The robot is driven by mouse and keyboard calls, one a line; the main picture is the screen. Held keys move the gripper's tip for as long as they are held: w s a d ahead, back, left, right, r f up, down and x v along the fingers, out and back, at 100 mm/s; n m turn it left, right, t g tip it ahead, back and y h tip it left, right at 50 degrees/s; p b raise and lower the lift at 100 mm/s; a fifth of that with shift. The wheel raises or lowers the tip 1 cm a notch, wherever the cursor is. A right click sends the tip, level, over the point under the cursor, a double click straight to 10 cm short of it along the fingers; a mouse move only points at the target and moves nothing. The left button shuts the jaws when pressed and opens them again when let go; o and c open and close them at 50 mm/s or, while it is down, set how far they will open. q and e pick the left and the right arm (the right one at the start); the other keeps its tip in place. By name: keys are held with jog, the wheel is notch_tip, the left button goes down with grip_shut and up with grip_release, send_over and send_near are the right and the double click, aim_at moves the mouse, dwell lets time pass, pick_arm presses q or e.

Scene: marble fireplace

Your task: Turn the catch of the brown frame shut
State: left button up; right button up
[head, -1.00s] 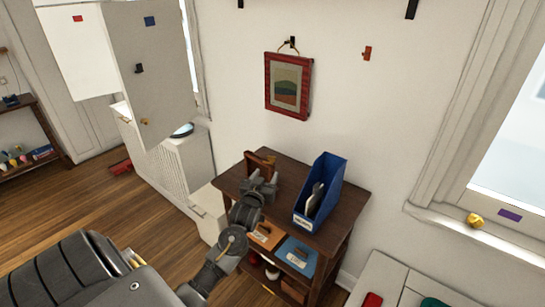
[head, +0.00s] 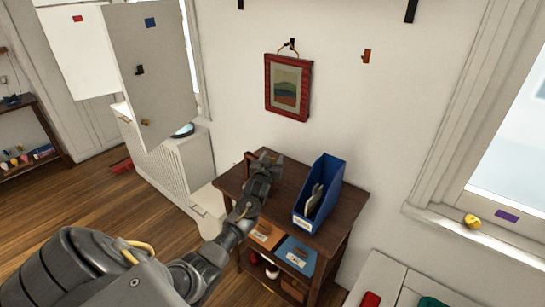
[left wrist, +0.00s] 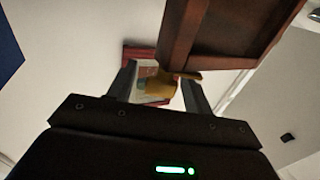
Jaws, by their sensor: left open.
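The brown frame (head: 249,158) stands on the dark wooden table, mostly hidden behind my left gripper (head: 265,160) in the head view. In the left wrist view the brown frame (left wrist: 235,35) fills the upper right. A yellow-brown catch (left wrist: 160,86) shows between the fingers of my left gripper (left wrist: 160,80), its thin end reaching right toward the right finger. The fingers are open, on either side of the catch. I cannot tell whether either finger touches it. My right gripper is not in view.
A blue file holder (head: 318,195) stands on the table (head: 285,170) right of the gripper. A red-framed picture (head: 288,87) hangs on the wall behind. Orange and blue folders (head: 296,256) lie on the shelf below. The table's back right corner is clear.

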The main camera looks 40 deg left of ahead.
pick_arm(q)
jog(key=shift+w+a, duration=0.15)
jog(key=shift+w, duration=0.15)
jog(key=shift+c, duration=0.3)
jog(key=c, duration=0.9)
jog(key=m+h, duration=0.1)
jog(key=h, duration=0.1)
jog(key=m+t+h+b, duration=0.1)
jog(key=m+h, duration=0.1)
jog(key=h, duration=0.1)
jog(key=m+h+b, duration=0.1)
jog(key=m+h, duration=0.1)
jog(key=h, duration=0.1)
jog(key=shift+d+t, duration=0.3)
jog(key=shift+d, duration=0.1)
jog(key=o, duration=1)
jog(key=shift+c, duration=0.2)
